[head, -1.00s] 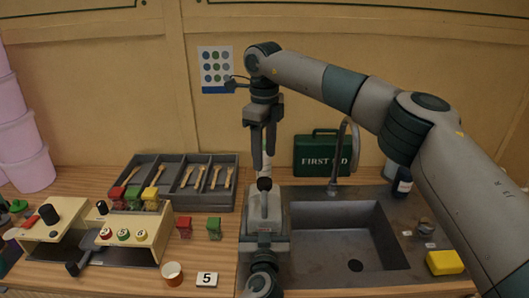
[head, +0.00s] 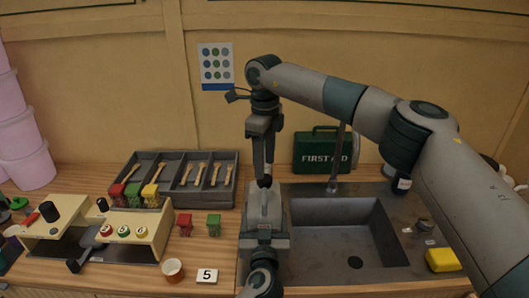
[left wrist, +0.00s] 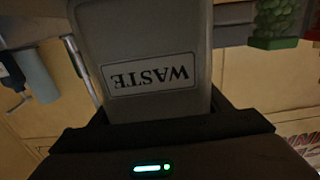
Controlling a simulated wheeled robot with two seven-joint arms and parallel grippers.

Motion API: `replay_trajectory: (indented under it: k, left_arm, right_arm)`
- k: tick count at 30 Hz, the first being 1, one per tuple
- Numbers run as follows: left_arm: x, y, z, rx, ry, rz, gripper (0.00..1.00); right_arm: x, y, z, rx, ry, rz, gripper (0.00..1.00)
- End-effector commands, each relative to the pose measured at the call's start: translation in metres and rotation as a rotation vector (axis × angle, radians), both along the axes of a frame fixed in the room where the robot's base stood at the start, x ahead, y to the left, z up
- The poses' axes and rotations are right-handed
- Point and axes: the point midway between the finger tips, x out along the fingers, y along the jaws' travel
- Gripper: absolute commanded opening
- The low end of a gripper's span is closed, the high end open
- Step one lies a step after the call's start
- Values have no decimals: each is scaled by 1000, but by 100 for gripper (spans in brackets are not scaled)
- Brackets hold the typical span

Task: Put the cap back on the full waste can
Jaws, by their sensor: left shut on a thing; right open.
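The grey waste can (head: 264,204) stands upright at the centre of the head view, left of the sink. Its WASTE label (left wrist: 151,75) is upside down in the left wrist view. My left gripper (head: 264,240) is shut on the can. A small dark round piece (head: 264,182), seemingly the cap, shows at the can's top. I cannot tell whether it is seated. My right gripper (head: 264,172) is open and points straight down, its fingertips at this piece. One finger largely hides the other.
The sink (head: 345,240) with its tap lies right of the can, with a yellow sponge (head: 443,260) beyond. A green first aid box (head: 321,150) stands behind. Left are a cutlery tray (head: 222,199), red and green blocks, a paper cup (head: 173,270) and a number 5 card (head: 207,276).

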Motion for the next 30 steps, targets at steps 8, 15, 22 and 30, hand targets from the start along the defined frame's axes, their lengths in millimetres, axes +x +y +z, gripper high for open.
replay_trajectory:
  k: [8, 15, 22, 30]
  left_arm:
    - [-1, 0, -2, 1, 4, 0, 8]
    - [-1, 0, -2, 1, 3, 0, 8]
    - [-1, 0, -2, 1, 3, 0, 8]
    - [-1, 0, -2, 1, 4, 0, 8]
  right_arm:
    - [0, 0, -35, 0, 2, 1, 49]
    - [0, 0, -45, -1, 0, 0, 49]
    - [0, 0, -45, 0, 0, 1, 49]
    - [0, 0, -45, 0, 0, 0, 7]
